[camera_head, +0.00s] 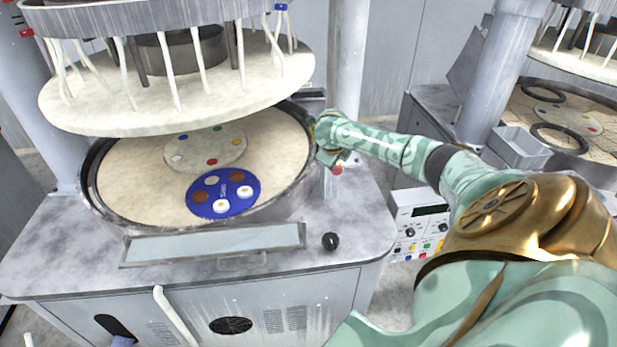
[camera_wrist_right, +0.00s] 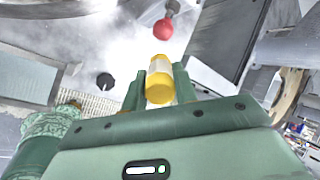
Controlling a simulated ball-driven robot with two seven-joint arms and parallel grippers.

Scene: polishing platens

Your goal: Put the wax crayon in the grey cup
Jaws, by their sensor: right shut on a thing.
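In the right wrist view my right gripper (camera_wrist_right: 158,76) is shut on a short cylinder, yellow at both ends with a pale band in the middle, which I take to be the wax crayon (camera_wrist_right: 160,88). The crayon sits between the two green fingers and its far end sticks out past them. In the head view my right gripper (camera_head: 331,155) is at the right rim of the round platen, and the crayon is not clearly visible there. I cannot make out a grey cup in either view. My left gripper is not in view.
A red ball knob (camera_wrist_right: 163,29) is just beyond the crayon. A round platen (camera_head: 130,180) carries a blue disc (camera_head: 223,207) with several pads, under a raised upper plate (camera_head: 180,105). A black knob (camera_head: 330,241) is on the bench. A grey open bin (camera_head: 520,150) stands at right.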

